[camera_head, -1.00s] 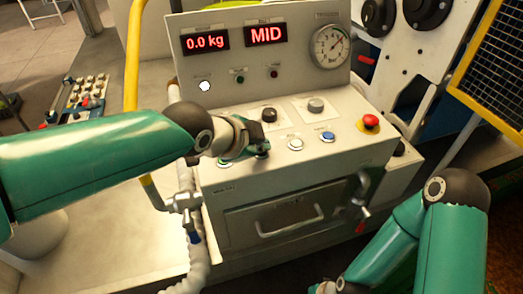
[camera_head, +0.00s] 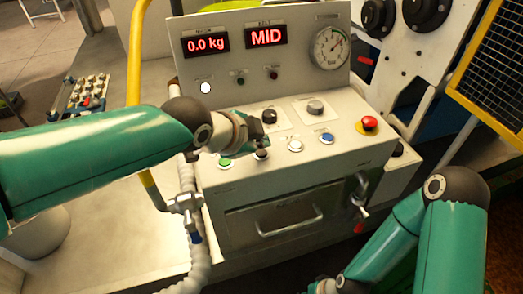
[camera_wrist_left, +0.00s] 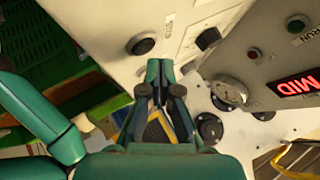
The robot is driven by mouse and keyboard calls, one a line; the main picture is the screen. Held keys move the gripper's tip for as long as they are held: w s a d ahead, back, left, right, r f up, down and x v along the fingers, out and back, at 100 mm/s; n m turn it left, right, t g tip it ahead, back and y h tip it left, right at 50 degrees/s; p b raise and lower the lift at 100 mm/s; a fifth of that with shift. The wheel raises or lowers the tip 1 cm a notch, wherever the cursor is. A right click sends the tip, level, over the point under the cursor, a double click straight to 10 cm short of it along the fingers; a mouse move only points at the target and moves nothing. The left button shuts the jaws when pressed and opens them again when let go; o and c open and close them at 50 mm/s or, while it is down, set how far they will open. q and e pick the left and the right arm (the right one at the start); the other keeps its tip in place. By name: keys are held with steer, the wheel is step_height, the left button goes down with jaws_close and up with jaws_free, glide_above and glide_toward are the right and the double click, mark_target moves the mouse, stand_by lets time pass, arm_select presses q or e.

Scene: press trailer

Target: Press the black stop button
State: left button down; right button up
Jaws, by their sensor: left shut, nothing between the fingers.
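The black stop button (camera_head: 262,154) sits near the front left of the pale control panel (camera_head: 345,152), next to a green button (camera_head: 225,162). My left gripper (camera_head: 264,141) is just above the black button in the head view, shut and empty. A gap to the button seems to show, but its size is hard to tell. In the left wrist view, the shut fingertips (camera_wrist_left: 160,66) point toward the panel, and a black round button (camera_wrist_left: 141,45), apparently the stop button, lies a little up and left of them.
A white button (camera_head: 295,146), a blue button (camera_head: 327,138) and a red mushroom button (camera_head: 370,122) line the panel's front. Black (camera_head: 269,115) and grey (camera_head: 315,107) knobs stand behind. The displays read 0.0 kg and MID. A yellow rail (camera_head: 133,60) stands left.

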mark_target(260, 155)
arm_select(q)
steer(key=shift+r+p, duration=1.9)
steer(key=shift+r, duration=0.65)
arm_select(e)
step_height(260, 155, up, 4)
steer(key=shift+f, duration=0.1)
arm_select(q)
steer(key=shift+f, duration=0.1)
